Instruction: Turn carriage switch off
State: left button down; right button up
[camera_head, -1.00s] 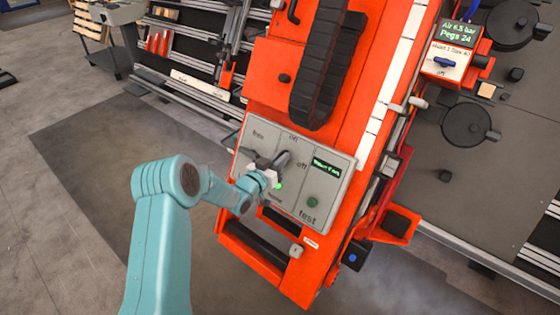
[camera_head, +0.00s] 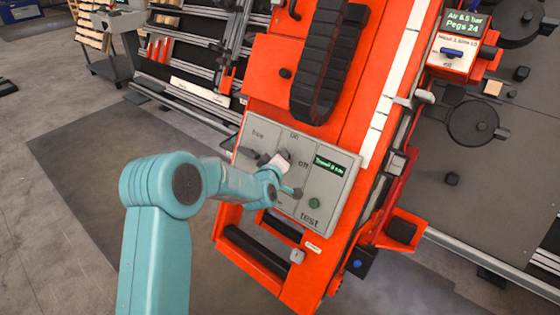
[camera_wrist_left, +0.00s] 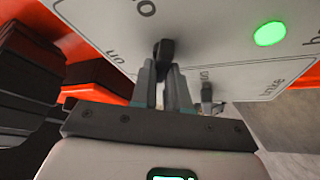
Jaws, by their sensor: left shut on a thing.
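A grey control panel (camera_head: 329,185) is set on the orange carriage (camera_head: 268,75), with "on", "off", "free" and "test" labels. My left gripper (camera_head: 282,160) is at the panel, beside the "on" and "off" labels, and hides part of it. In the left wrist view my left gripper (camera_wrist_left: 163,78) is shut on a black switch knob (camera_wrist_left: 165,50), which stands between its "on" and "off" labels. Its exact setting is hard to tell. A second dark knob (camera_wrist_left: 207,92) stands beside the fingers, near a "brake" label. My right gripper is not in view.
A green lamp (camera_wrist_left: 269,33) glows on the panel. A green test button (camera_head: 314,202) and a small lit display (camera_head: 329,164) are at its right. A black cable chain (camera_head: 328,65) runs above. A box with a blue knob (camera_head: 452,52) stands at the upper right.

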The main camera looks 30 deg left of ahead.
pick_arm(q)
jog(key=n+g, duration=0.1)
jog(key=n, duration=0.1)
jog(key=shift+d+n+p, duration=0.1)
jog(key=shift+n+p, duration=0.2)
jog(key=shift+n, duration=0.1)
jog(key=shift+n+g+p, duration=0.8)
jog(key=shift+n+g, duration=0.1)
jog(key=shift+n, duration=0.6)
jog(key=shift+f+y, duration=0.1)
jog(key=shift+y, duration=0.2)
jog(key=c, duration=1.1)
grip_release()
jog(key=p+v, duration=0.1)
jog(key=v, duration=1.5)
jog(key=shift+s+r, duration=0.15)
jog(key=shift+r, duration=0.1)
